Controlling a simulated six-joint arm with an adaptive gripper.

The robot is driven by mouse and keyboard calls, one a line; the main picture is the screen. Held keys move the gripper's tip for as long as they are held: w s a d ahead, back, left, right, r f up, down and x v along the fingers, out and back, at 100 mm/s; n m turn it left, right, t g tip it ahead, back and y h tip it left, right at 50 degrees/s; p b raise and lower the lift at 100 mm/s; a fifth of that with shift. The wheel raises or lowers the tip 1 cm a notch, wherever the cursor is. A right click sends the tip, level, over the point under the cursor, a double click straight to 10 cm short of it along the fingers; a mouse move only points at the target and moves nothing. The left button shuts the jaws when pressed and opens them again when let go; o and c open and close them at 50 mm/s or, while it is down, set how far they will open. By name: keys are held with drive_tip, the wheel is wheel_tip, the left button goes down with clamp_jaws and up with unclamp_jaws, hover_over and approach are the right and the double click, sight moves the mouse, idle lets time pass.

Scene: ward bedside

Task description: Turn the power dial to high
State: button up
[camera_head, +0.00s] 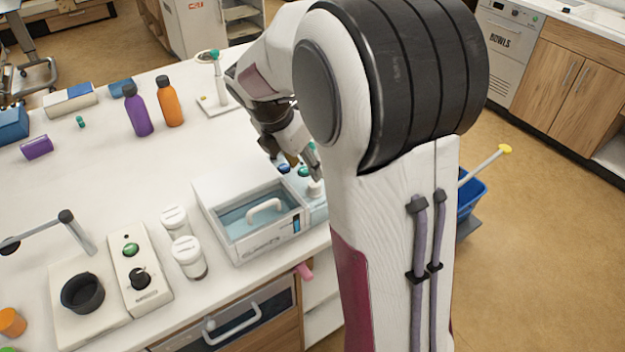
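Another white control box (151,294), farther left, has a black dial (140,279) and a green button (131,249). No dial labels are readable, and I cannot tell which dial is the power dial.
Two white lidded jars (187,256) stand between the box and the bath unit. A purple bottle (138,112) and an orange bottle (169,103) stand farther back. My arm covers the table's right side. The table's middle is clear.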

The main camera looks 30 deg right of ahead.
sight(314, 183)
drive_tip(key=shift+x, duration=3.9)
drive_tip(key=shift+c, duration=0.3)
drive_tip(key=c, duration=1)
